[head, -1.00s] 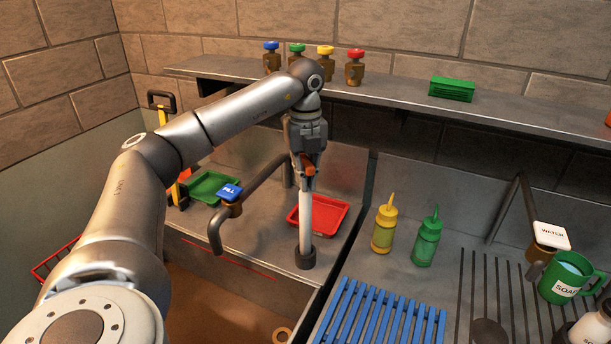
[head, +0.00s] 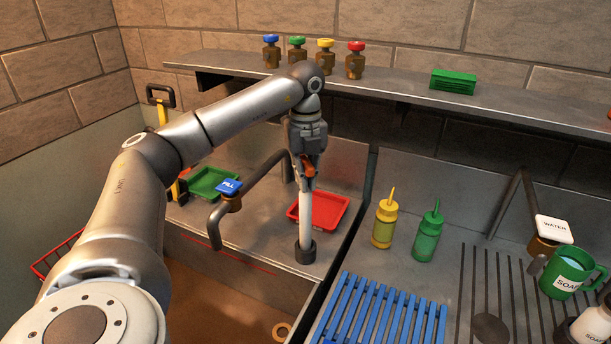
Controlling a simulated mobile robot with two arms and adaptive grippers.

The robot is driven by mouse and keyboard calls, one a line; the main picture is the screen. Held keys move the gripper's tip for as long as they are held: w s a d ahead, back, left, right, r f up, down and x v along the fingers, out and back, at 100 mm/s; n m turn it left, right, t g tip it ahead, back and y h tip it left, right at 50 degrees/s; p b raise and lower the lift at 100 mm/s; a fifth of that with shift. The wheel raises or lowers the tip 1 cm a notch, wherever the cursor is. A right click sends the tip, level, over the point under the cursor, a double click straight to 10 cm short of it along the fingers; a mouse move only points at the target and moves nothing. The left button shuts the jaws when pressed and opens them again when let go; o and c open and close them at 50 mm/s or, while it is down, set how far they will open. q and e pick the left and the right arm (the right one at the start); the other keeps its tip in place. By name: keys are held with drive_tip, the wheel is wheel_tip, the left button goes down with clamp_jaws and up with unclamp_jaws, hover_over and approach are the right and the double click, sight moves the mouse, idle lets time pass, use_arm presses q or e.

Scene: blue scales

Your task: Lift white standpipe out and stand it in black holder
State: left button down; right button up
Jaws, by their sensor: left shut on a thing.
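The white standpipe (head: 305,218) is upright, with its lower end in the black holder (head: 306,251) on the metal ledge, beside the red tray. I cannot tell how deep the pipe sits inside the holder. My left gripper (head: 306,178) is shut on the standpipe's top, where an orange-red part shows between the fingers. The gripper points down and hides the pipe's upper end. My right gripper is not in view.
A red tray (head: 331,209) lies close behind the pipe. The FILL tap (head: 229,188) and a green tray (head: 212,182) stand to the left. Yellow (head: 384,226) and green (head: 427,237) bottles stand right, behind a blue rack (head: 378,313). A shelf (head: 420,97) runs above.

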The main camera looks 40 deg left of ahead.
use_arm(q)
drive_tip(key=shift+f+b, duration=0.35)
drive_tip(key=shift+f, duration=0.3)
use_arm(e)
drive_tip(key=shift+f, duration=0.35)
use_arm(q)
drive_tip(key=c, duration=1.5)
unclamp_jaws()
